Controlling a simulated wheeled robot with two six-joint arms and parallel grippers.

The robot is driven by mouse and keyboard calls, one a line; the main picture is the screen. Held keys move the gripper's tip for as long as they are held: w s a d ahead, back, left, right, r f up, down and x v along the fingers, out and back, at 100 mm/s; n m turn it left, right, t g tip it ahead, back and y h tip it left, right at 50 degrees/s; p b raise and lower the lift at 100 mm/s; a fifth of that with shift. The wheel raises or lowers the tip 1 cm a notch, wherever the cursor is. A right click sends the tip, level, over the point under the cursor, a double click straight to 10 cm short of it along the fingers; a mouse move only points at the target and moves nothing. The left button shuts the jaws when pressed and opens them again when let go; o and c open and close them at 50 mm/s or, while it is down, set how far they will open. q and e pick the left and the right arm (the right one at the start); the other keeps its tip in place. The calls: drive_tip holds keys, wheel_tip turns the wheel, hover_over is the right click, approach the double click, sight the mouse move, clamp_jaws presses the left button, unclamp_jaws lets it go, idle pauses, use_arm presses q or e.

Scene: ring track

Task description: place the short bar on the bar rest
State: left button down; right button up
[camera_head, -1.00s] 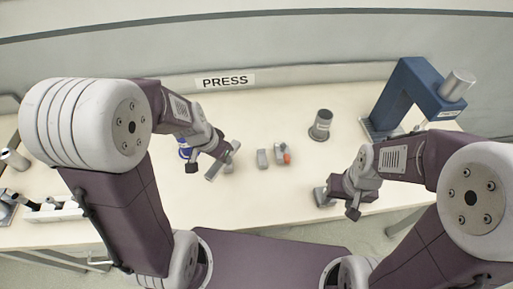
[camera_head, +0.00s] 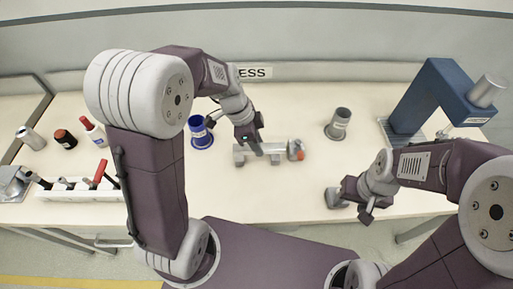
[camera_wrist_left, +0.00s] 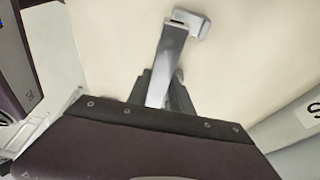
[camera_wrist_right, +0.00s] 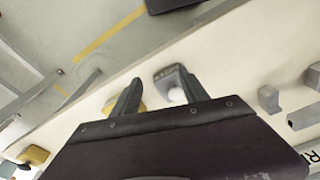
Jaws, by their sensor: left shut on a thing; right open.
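The short bar (camera_head: 272,148) is a plain grey bar, held by my left gripper (camera_head: 252,143). It lies roughly level over the small grey blocks of the bar rest (camera_head: 240,157) in the head view. In the left wrist view the bar (camera_wrist_left: 166,60) runs out from between the jaws, and its far end meets or overlaps a grey block (camera_wrist_left: 192,22). I cannot tell whether it touches the rest. The right wrist view shows the bar (camera_wrist_right: 304,116) at the right edge. My right gripper (camera_head: 368,207) is open and empty above the table's right front.
A grey cylinder (camera_head: 338,124) stands behind the rest, and a blue press (camera_head: 430,95) at the right. A blue cup (camera_head: 201,133) stands left of the gripper. A white tool rack (camera_head: 75,192) and bottles are at the far left. An orange piece (camera_head: 300,155) is at the rest's right end.

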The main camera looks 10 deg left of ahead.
use_arm(q)
drive_tip(key=f, duration=0.1)
drive_tip(key=w+f, duration=0.1)
drive_tip(key=f, duration=0.1)
drive_tip(key=w+a+f, duration=0.1)
drive_tip(key=f, duration=0.1)
drive_tip(key=shift+w, duration=0.25)
use_arm(e)
drive_tip(key=shift+s+f, duration=0.1)
drive_tip(key=shift+f, duration=0.1)
use_arm(q)
drive_tip(key=shift+w+a+f, duration=0.1)
drive_tip(key=shift+w+f, duration=0.05)
drive_tip(key=shift+f, duration=0.25)
drive_tip(key=shift+b, duration=0.3)
drive_tip(key=shift+f, duration=0.1)
use_arm(e)
drive_tip(key=shift+f, duration=0.25)
use_arm(q)
drive_tip(key=c, duration=1.1)
unclamp_jaws()
use_arm(e)
drive_tip(key=shift+r, duration=0.1)
